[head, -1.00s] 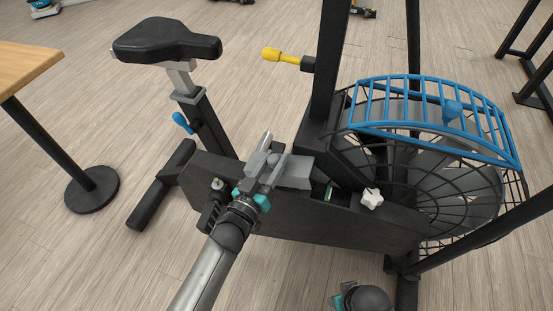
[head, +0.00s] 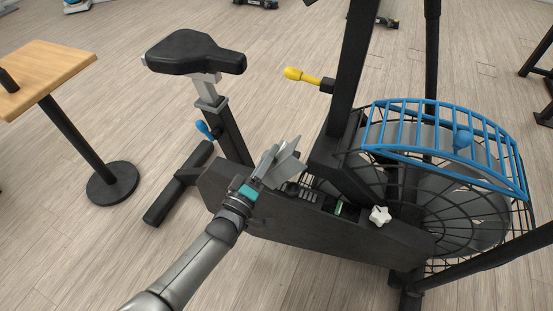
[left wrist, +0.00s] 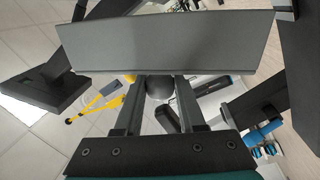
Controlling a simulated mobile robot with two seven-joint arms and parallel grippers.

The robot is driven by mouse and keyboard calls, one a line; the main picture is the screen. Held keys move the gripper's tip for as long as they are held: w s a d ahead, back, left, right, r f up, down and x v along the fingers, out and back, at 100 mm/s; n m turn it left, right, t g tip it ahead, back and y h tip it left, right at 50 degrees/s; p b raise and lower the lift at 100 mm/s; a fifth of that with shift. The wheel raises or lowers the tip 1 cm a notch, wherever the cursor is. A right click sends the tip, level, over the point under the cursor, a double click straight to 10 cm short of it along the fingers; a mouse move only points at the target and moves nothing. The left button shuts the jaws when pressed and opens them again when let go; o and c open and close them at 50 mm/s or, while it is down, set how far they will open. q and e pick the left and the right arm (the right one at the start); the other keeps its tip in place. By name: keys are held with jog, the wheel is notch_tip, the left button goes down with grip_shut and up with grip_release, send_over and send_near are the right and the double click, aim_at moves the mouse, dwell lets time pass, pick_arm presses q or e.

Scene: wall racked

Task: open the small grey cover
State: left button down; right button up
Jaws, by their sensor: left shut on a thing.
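The small grey cover (head: 286,163) stands tilted up above the top of the bike's black body. In the left wrist view its wide flat grey face (left wrist: 165,42) spans the upper middle. My left gripper (head: 266,168) is shut on the cover; its two fingers (left wrist: 158,84) run up to the cover's lower edge. Below the raised cover, a slotted dark recess (head: 302,191) shows in the body, partly hidden by the gripper and cover. My right gripper is out of view.
The black body (head: 310,235) carries a white star knob (head: 380,215) right of the recess. A black post with a yellow handle (head: 302,76) and a blue-caged fan wheel (head: 445,130) stand close by. The saddle (head: 195,51) and wooden table (head: 45,75) are left.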

pick_arm(q)
jog(key=shift+w+a+n+t+y+b, duration=0.25)
jog(key=shift+a+n, duration=0.6)
jog(key=shift+n, duration=0.45)
jog(key=shift+w+a+n+t+y+b, duration=0.15)
jog(key=shift+w+a+n, duration=0.15)
jog(key=shift+a+n, duration=0.75)
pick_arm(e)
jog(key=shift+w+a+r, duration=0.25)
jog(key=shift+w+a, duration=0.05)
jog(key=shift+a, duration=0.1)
pick_arm(q)
jog(key=c, duration=0.6)
grip_release()
jog(key=shift+d+n, duration=0.25)
jog(key=shift+o, duration=0.5)
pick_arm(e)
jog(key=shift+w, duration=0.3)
